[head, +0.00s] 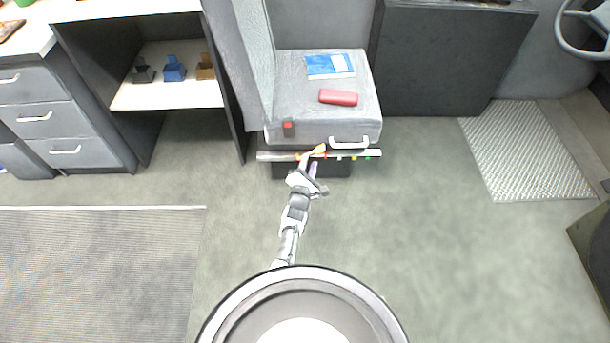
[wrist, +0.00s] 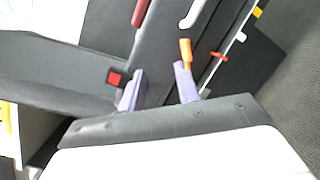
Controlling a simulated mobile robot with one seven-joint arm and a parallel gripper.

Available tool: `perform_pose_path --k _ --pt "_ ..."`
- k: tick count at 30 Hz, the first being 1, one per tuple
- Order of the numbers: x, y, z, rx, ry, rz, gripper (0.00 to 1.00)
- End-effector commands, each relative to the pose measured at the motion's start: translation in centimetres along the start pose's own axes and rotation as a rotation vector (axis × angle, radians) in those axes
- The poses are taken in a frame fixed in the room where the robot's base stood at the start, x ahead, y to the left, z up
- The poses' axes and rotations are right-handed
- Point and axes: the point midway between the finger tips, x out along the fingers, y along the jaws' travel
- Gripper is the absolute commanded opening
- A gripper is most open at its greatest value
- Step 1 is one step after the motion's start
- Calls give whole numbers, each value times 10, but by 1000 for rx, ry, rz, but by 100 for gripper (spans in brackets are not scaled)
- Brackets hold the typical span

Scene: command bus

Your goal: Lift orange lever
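The orange lever (head: 319,149) sticks out from the strip under the front of the grey seat, left of the white handle. In the wrist view the orange lever (wrist: 186,52) stands just beyond the tip of the right purple finger and overlaps it; I cannot tell whether they touch. My gripper (head: 308,164) is at the seat's front edge, just below and left of the lever. In the wrist view my gripper (wrist: 157,88) has its two fingers apart, with the grey seat side showing between them. Nothing is held.
The strip (head: 371,154) also carries small red, yellow and green levers to the right. A white handle (head: 349,141) and a red buckle (head: 288,127) are close by. A red case (head: 338,97) and blue booklet (head: 330,66) lie on the seat. The floor in front is clear.

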Motion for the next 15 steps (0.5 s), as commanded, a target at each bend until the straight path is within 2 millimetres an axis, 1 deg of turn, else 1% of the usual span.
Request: perform_pose_path --k 15 --pt "-36 -5 -6 -1 2 -1 33"
